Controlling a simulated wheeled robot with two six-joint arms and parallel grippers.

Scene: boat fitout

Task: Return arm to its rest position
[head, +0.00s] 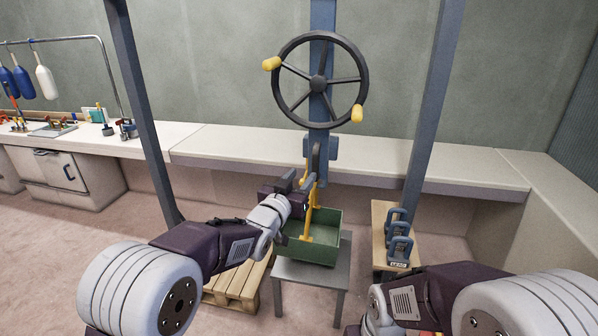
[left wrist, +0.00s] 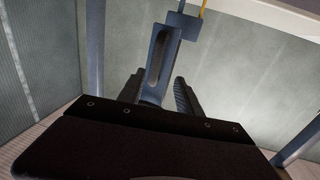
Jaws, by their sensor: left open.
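My left arm reaches in from the left in the head view, and its gripper (head: 300,184) is in front of the blue post, just above the green bin (head: 318,243). In the left wrist view its two dark fingers (left wrist: 168,97) stand apart with nothing seen held between them. A blue-grey slotted bar (left wrist: 158,62) shows beyond and between the fingers; I cannot tell whether they touch it. My right arm (head: 440,298) comes in at the lower right of the head view, and its gripper is not clearly seen.
A black handwheel (head: 319,126) with yellow grips is mounted on the post above. The green bin stands on a grey table (head: 312,276) beside a wooden pallet (head: 228,290). A wooden stand (head: 380,238) with blue shackles is at right. A pale bench (head: 230,145) runs behind.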

